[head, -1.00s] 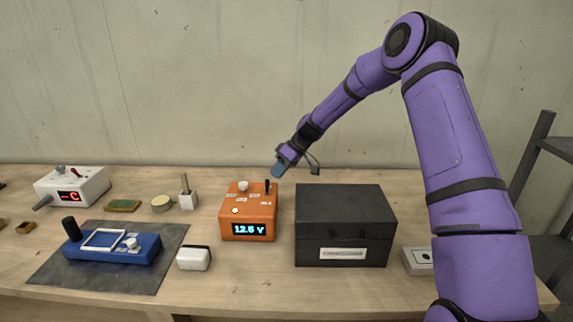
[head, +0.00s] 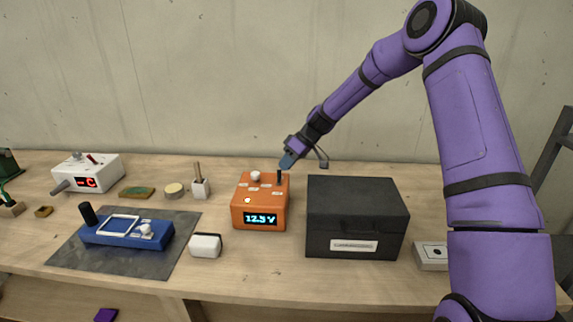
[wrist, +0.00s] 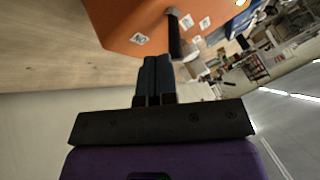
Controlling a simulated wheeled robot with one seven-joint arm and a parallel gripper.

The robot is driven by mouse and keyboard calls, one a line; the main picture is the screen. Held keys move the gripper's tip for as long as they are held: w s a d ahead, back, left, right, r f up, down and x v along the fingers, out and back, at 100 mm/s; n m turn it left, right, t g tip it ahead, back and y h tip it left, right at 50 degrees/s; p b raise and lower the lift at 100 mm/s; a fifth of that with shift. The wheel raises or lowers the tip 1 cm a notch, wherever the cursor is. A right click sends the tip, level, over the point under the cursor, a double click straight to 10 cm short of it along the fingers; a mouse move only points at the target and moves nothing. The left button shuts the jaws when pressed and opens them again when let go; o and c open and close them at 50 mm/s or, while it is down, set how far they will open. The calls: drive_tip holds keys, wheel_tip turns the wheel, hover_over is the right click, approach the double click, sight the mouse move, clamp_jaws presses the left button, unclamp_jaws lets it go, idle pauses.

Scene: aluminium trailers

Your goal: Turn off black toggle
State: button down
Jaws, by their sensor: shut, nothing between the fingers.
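An orange power box (head: 259,199) stands on the bench with a lit display reading about 12.5 V, a white knob (head: 255,176) and a black toggle (head: 279,177) at its back right. The toggle stands roughly upright in the head view. My gripper (head: 288,160) is shut and empty, just above and behind the toggle. In the wrist view the closed fingers (wrist: 156,78) point at the orange box (wrist: 120,20), with the black toggle (wrist: 174,38) just beyond their tips. I cannot tell whether they touch it.
A black lidded box (head: 358,217) stands close on the right. A white block (head: 205,245) lies at front left. A blue device (head: 124,234) sits on a dark mat (head: 180,225). A brush holder (head: 200,188) and a white device (head: 100,172) stand further left.

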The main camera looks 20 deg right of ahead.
drive_tip(key=shift+s+r+t, duration=0.15)
drive_tip(key=shift+s+t, duration=0.1)
drive_tip(key=shift+t, duration=0.05)
drive_tip(key=shift+s+a+r+n+t+h, duration=0.3)
drive_tip(key=shift+s+n+t+h, duration=0.1)
drive_tip(key=shift+s+t, duration=0.2)
drive_tip(key=shift+s+a+r, duration=0.1)
drive_tip(key=shift+s+a, duration=0.15)
drive_tip(key=shift+s, duration=0.3)
drive_tip(key=shift+s+a+r, duration=0.1)
drive_tip(key=shift+s+a, duration=0.1)
drive_tip(key=shift+s, duration=0.3)
drive_tip(key=shift+r, duration=0.75)
drive_tip(key=shift+w, duration=0.1)
